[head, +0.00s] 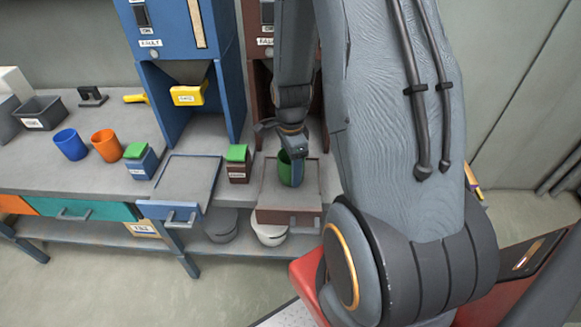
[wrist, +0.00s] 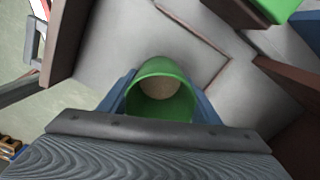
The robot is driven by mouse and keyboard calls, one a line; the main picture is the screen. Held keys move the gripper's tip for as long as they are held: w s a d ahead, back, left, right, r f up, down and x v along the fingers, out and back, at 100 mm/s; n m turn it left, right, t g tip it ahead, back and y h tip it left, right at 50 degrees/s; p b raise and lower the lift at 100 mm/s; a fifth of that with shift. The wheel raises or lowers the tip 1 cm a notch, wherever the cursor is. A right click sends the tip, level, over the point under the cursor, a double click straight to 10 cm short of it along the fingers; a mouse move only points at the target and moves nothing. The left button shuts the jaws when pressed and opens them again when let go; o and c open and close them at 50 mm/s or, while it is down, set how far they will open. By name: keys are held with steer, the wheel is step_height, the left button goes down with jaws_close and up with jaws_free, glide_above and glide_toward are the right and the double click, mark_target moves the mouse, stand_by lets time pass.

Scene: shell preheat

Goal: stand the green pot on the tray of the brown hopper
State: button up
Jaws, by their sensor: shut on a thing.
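The green pot (head: 290,170) is upright at the brown hopper (head: 262,90), over the hopper's pulled-out tray (head: 312,190). My gripper (head: 291,152) reaches down from above and is shut on the pot. In the wrist view the pot (wrist: 160,92) sits between my two blue fingers, and I look into its open mouth. The bare grey tray floor (wrist: 135,40) shows behind it. I cannot tell whether the pot's base touches the tray. My arm covers part of the brown hopper.
The blue hopper (head: 187,45) with its own tray (head: 187,180) stands to the left. A green-topped brown box (head: 239,164) stands between the trays. A blue pot (head: 70,145) and an orange pot (head: 107,145) stand farther left on the bench.

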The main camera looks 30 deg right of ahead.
steer(key=o, duration=1.2)
steer(key=shift+f, duration=0.1)
step_height(320, 180, up, 12)
steer(key=b, duration=0.2)
steer(key=s+a+r+n, duration=0.1)
steer(key=s+a+n, duration=0.2)
steer(key=a+n, duration=0.3)
steer(key=s+a+r+n+t, duration=0.1)
steer(key=s+a+n, duration=0.3)
steer(key=n, duration=1)
steer(key=shift+s+a, duration=0.25)
steer(key=shift+a, duration=1.3)
